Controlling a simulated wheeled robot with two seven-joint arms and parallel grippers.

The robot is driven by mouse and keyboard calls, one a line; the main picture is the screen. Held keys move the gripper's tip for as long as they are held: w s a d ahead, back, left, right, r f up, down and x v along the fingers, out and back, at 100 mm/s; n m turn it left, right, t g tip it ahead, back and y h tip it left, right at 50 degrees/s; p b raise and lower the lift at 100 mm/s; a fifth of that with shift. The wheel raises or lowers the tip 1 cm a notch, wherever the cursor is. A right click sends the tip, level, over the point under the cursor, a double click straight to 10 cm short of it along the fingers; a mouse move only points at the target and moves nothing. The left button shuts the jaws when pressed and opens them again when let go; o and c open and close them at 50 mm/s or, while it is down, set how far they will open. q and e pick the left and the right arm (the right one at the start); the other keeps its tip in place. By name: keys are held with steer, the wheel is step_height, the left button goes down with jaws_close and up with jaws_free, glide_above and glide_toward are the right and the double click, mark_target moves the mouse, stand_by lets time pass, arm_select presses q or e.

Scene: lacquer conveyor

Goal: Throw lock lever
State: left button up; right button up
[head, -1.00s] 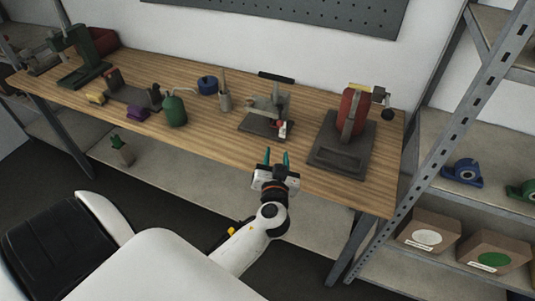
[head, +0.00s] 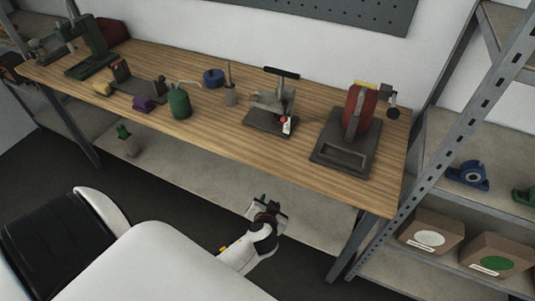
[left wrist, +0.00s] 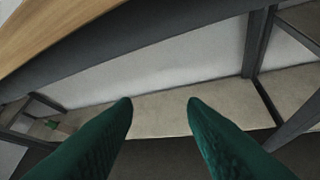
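A grey bench fixture (head: 272,104) with a black bar handle (head: 281,72) stands on the wooden workbench. A small lever with a red and white end (head: 287,125) is at its front right. To its right, a red wheel-like part (head: 361,107) stands in a dark grey stand (head: 343,152), with a black knob (head: 392,112) at its side. I cannot tell which part is the lock lever. My left gripper (head: 262,203) is below and in front of the bench edge, apart from both devices. In the left wrist view its green fingers (left wrist: 160,108) are spread, with nothing between them.
The workbench (head: 215,125) also holds a green bottle (head: 179,104), a blue ring-shaped item (head: 213,77) and a purple block (head: 143,103). A lower shelf (head: 190,165) runs beneath it. A metal rack with cardboard boxes (head: 431,236) stands at the right.

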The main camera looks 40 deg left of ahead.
arm_select(q)
steer(key=shift+s+f, duration=0.2)
steer(key=shift+f, duration=0.3)
